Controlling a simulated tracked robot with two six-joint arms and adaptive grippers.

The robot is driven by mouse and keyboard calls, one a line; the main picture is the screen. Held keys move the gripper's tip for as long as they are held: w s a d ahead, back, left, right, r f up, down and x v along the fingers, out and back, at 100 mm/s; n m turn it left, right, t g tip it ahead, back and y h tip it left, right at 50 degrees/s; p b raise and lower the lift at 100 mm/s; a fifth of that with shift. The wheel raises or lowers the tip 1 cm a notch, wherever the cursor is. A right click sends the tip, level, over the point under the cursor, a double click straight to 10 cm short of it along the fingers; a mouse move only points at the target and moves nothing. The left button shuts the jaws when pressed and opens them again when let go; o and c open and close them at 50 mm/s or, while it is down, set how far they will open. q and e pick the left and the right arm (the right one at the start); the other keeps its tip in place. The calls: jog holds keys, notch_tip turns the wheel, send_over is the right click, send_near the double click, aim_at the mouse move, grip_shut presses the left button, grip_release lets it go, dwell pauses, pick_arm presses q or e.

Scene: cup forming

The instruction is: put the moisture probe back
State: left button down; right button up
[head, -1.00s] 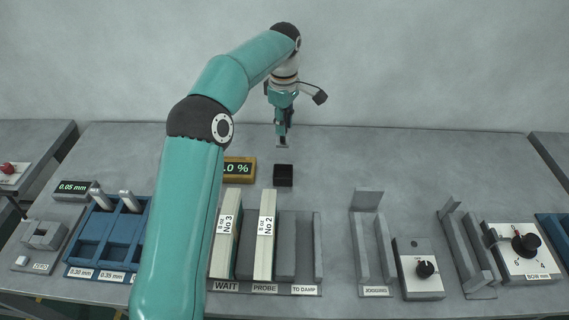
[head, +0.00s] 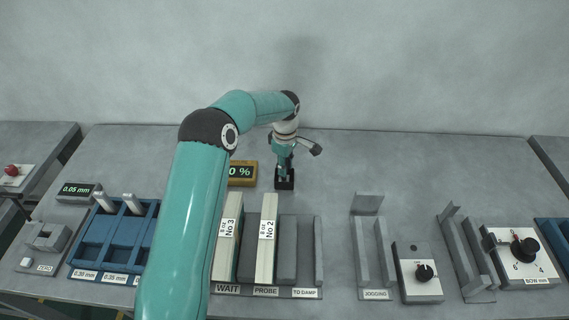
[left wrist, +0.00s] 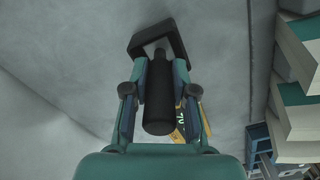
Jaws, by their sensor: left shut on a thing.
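The moisture probe (left wrist: 159,105) is a dark cylinder held between the fingers of my left gripper (head: 284,168), which is shut on it. The probe's narrower end points at the small black holder (head: 285,183), a square block on the table; its dark rim also shows in the left wrist view (left wrist: 178,38). The end is at the holder's opening; I cannot tell how deep it sits. The yellow moisture display (head: 242,173) stands just left of the holder, partly hidden by my left arm, with "0 %" readable. My right gripper is not in view.
In front stands a rack with two block packs, No 3 (head: 228,237) and No 2 (head: 266,237), and an empty slot marked TO DAMP (head: 301,250). A jogging stand (head: 371,245) and dial boxes are at right. The table behind the racks is mostly clear.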

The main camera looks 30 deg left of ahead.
pick_arm(q)
jog(key=shift+s+f, duration=0.1)
jog(key=c, duration=0.9)
grip_release()
jog(key=shift+c, duration=0.2)
notch_tip(320, 180, up, 12)
jog(key=shift+r+b, duration=0.2)
jog(key=shift+b, duration=0.5)
